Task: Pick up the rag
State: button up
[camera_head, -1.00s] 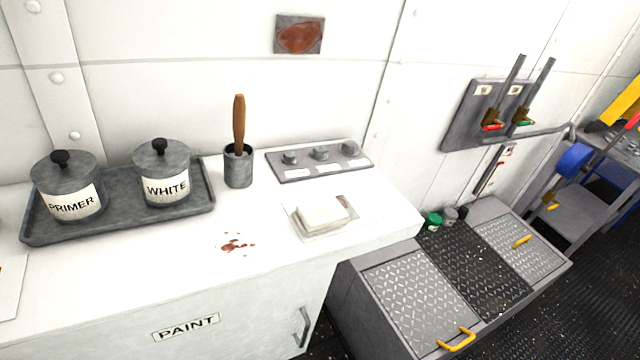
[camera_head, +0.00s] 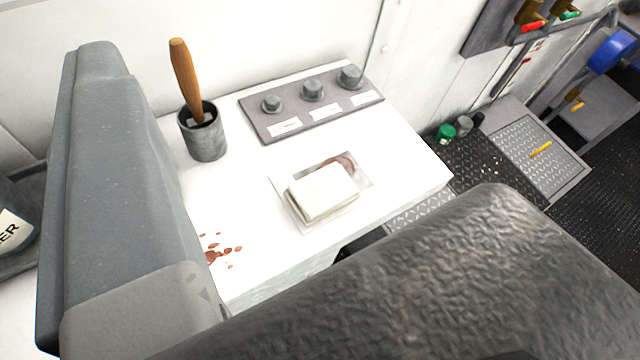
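The rag (camera_head: 322,190) looks like a folded off-white block. It lies on a thin, pale square sheet (camera_head: 312,225) with a red-brown smear at its back edge, on the white counter. Two large grey parts of mine fill the near view, one light and smooth at the left, one dark and rough at the lower right. The rag shows in the gap between them, farther off. I cannot make out fingertips or whether my gripper is open.
A dark cup (camera_head: 204,138) with a wooden-handled tool (camera_head: 186,80) stands behind left of the rag. A grey panel with three knobs (camera_head: 312,105) lies behind it. Red-brown spots (camera_head: 222,252) mark the counter. A lower metal-topped unit (camera_head: 545,150) stands to the right.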

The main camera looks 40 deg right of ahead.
jog(key=o, duration=0.9)
jog(key=shift+w+d+p, duration=0.1)
jog(key=shift+w+p, duration=0.2)
jog(key=shift+o, duration=0.2)
jog(key=n+g+p, duration=1.5)
jog(key=n+p, duration=0.3)
jog(key=p, duration=0.3)
send_over(325, 186)
notch_tip(325, 186, down, 18)
jog(key=f, duration=0.7)
jog(key=shift+w+d, duration=0.1)
jog(key=shift+w, duration=0.2)
jog(key=shift+s+f+b, duration=0.15)
jog(key=shift+f+b, duration=0.1)
jog(key=shift+f, duration=1.3)
jog(key=shift+s+f+b, duration=0.15)
jog(key=shift+f+b, duration=0.1)
jog(key=shift+f, duration=1.3)
